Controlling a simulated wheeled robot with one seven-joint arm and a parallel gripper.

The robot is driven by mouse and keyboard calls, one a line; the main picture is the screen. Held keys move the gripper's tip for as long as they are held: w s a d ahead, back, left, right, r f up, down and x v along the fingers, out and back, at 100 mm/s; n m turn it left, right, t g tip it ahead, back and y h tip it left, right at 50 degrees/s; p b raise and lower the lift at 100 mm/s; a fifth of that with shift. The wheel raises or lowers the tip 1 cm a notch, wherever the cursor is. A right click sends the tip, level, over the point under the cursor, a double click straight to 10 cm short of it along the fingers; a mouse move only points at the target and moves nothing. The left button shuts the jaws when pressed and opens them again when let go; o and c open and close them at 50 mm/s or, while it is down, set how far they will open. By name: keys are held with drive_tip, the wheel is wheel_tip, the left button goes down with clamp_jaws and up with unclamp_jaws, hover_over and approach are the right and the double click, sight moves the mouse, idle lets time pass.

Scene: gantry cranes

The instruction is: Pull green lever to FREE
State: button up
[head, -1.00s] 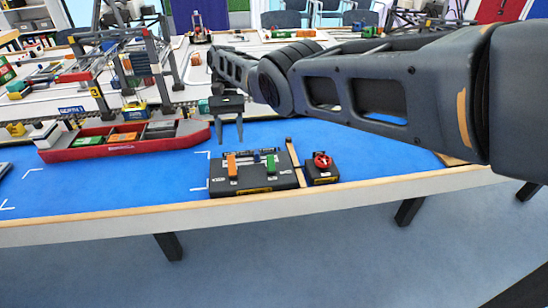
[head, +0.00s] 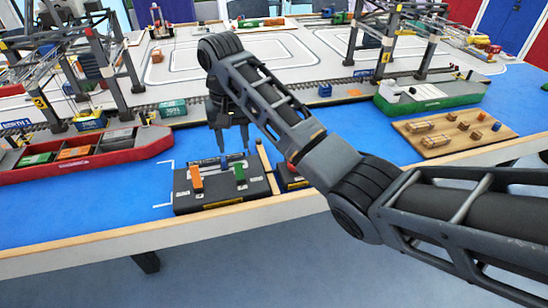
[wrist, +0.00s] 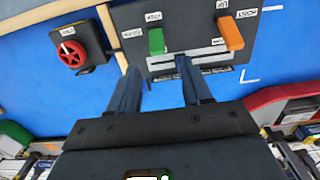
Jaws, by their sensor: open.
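The green lever (head: 239,174) stands on the right part of a dark control box (head: 222,201) at the table's front edge. In the wrist view the green lever (wrist: 156,41) is beyond my fingertips, roughly between their lines. A blue lever (wrist: 181,62) shows partly by the right fingertip. An orange lever (head: 196,178) stands on the left of the box; it also shows in the wrist view (wrist: 230,34). My gripper (head: 233,153) points down, open and empty, just above and behind the box near the green lever. The labels are too small to read surely.
A red knob (wrist: 71,54) on a small box sits beside the control box, past a wooden strip (head: 264,165). A red ship (head: 88,152) lies left, a green ship (head: 429,95) right. A wooden board (head: 455,130) with small parts is at right.

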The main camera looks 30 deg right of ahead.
sight(238, 164)
drive_tip(key=shift+s+f, duration=0.1)
drive_tip(key=shift+s, duration=0.1)
drive_tip(key=shift+d+f+b, duration=0.1)
drive_tip(key=shift+f+b, duration=0.2)
drive_tip(key=shift+f, duration=0.05)
drive_tip(key=shift+f+b, duration=0.3)
drive_tip(key=shift+f, duration=3.1)
clamp_jaws()
